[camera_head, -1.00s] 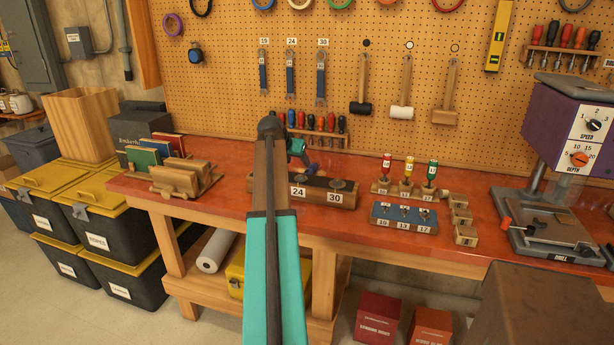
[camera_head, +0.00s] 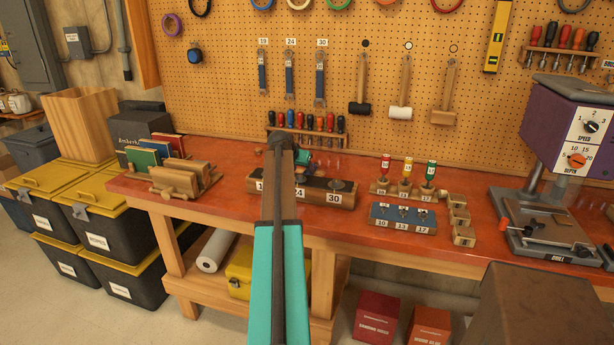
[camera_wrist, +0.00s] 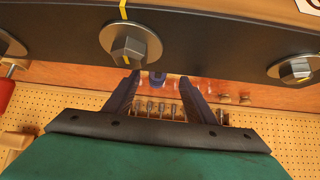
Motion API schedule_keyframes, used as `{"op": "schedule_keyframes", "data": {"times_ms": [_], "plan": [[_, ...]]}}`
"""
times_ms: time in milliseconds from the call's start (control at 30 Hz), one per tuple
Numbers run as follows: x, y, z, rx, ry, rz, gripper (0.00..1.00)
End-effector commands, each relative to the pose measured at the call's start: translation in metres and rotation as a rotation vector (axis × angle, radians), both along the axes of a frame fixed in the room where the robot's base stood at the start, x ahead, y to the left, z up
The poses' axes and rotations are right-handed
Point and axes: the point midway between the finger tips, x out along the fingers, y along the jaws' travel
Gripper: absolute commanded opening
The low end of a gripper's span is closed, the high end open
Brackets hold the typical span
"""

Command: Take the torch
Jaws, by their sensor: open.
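A small dark blue object (camera_wrist: 157,78) with a rounded end shows between my fingertips in the wrist view, over the red bench top behind the bolt block. It may be the torch, but too little of it shows to be sure. My gripper (camera_wrist: 159,77) is open, its two dark fingers apart with nothing held between them. In the head view my gripper (camera_head: 304,159) is mostly hidden behind my arm, above the bench near the back of the bolt block. No other torch is plainly visible.
The wooden bolt block (camera_head: 318,197) with large hex bolts lies close by my gripper. A screwdriver rack (camera_head: 308,128) stands behind. Right are a blue numbered block (camera_head: 403,218), colored-handled tools (camera_head: 408,172) and a drill press (camera_head: 560,130). Wooden racks with books (camera_head: 178,172) stand left.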

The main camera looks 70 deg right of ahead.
Motion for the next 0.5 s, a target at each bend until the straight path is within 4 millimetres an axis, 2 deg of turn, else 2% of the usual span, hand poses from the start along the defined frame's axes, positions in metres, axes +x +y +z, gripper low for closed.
{"op": "schedule_keyframes", "data": {"times_ms": [233,500], "plan": [[-0.001,-0.006,-0.005,0.001,0.001,-0.001,0.5],[-0.003,-0.027,-0.026,0.002,0.001,-0.001,0.5]]}}
